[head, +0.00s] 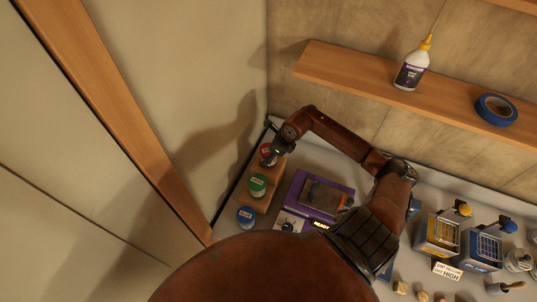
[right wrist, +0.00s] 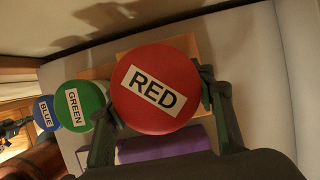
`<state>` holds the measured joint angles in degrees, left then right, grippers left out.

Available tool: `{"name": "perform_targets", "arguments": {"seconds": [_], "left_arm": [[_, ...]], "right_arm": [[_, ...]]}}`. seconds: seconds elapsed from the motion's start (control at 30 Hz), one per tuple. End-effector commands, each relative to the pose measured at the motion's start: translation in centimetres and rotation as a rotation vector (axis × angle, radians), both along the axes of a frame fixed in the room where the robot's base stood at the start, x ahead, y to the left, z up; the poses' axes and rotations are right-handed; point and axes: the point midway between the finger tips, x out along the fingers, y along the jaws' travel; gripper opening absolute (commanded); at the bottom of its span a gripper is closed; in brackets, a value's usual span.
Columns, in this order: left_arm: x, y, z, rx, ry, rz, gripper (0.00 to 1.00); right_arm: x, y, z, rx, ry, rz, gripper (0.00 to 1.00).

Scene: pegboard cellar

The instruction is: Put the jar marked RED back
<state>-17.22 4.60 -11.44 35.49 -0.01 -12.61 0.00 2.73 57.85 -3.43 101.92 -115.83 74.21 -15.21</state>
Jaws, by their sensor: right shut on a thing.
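The jar marked RED (head: 267,149) is at the far end of the wooden rack (head: 272,192). Its round red lid (right wrist: 155,88) faces the right wrist camera with the label readable. My right gripper (head: 274,152) is shut on this jar, with one finger on each side of it in the right wrist view. The lid hides the jar's body, so I cannot tell whether its base rests in the rack. The GREEN jar (head: 257,184) and BLUE jar (head: 246,215) stand in a row nearer to me.
A purple device (head: 297,205) reading READY stands right of the rack. A wall closes in on the left. A shelf (head: 350,73) with a glue bottle (head: 411,66) and blue tape (head: 496,109) is above. Yellow and blue holders (head: 437,236) stand at the right.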

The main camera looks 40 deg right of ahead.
Motion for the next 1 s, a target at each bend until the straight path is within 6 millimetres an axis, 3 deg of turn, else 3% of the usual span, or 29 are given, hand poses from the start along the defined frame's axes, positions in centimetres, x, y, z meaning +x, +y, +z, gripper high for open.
{"name": "perform_targets", "arguments": {"seconds": [0.27, 0.3, 0.53, 0.83, 1.0], "left_arm": [[0.1, 0.0, -0.3, 0.0, -0.001, 0.0, 0.0], [0.1, 0.0, -0.4, 0.0, -0.001, 0.0, 0.0], [0.1, 0.0, -0.3, 0.0, -0.001, -0.001, 0.0], [0.1, -0.1, -0.1, 0.0, -0.002, -0.001, 0.0], [0.2, -0.1, -0.6, -0.001, -0.002, -0.001, 0.0]], "right_arm": [[0.1, 0.0, -0.2, 0.0, -0.002, 0.001, 0.09], [0.0, 0.0, -0.3, -0.001, 0.0, 0.0, 0.51], [0.0, 0.0, -0.2, -0.001, 0.0, 0.0, 0.66], [0.0, 0.0, -0.1, 0.0, -0.001, 0.0, 0.67], [-0.4, -0.5, 1.3, -0.004, -0.003, -0.001, 0.67]]}}
